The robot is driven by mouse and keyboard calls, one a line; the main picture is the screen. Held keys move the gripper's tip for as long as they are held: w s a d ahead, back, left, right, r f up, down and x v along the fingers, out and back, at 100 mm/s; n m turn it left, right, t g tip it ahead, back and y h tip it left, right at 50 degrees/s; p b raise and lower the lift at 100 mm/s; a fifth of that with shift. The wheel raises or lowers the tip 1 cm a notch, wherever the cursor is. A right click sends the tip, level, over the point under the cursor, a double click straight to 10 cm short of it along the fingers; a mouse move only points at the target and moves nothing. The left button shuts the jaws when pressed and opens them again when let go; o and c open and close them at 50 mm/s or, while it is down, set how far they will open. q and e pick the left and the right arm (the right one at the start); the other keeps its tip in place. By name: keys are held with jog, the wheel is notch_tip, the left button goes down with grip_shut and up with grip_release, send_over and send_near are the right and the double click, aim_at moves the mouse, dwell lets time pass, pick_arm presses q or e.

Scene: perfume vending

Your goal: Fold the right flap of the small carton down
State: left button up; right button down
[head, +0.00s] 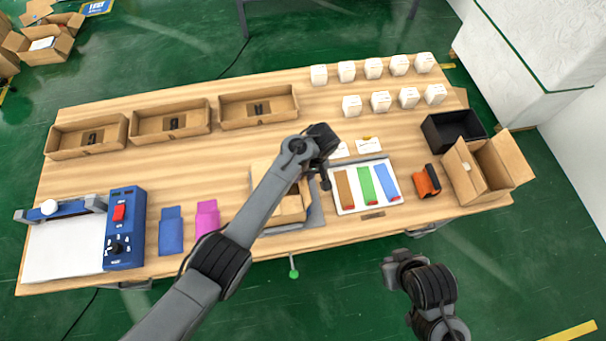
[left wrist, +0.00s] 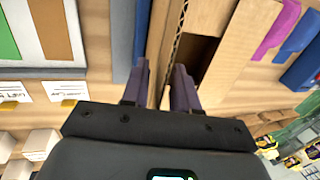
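The small carton (head: 292,208) stands near the front middle of the table, largely hidden behind my left arm in the head view. In the left wrist view its cardboard (left wrist: 205,20) fills the upper middle, with a dark opening and a corrugated edge. My left gripper (head: 325,184) is at the carton's right side, pointing down. In the left wrist view its two fingers (left wrist: 160,75) are apart, and the cardboard edge runs between them; I cannot tell whether they touch it. My right gripper (head: 394,270) hangs over the floor in front of the table, away from the carton; its fingers are unclear.
A white tray with coloured strips (head: 386,208) lies just right of the carton. A larger open carton (head: 503,163), an orange-black tool (head: 427,182) and a black bin (head: 437,136) are farther right. Pink (head: 207,216) and blue (head: 171,232) pieces lie left.

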pick_arm(q)
jog(key=shift+f, duration=0.1)
grip_shut()
dwell(1.4)
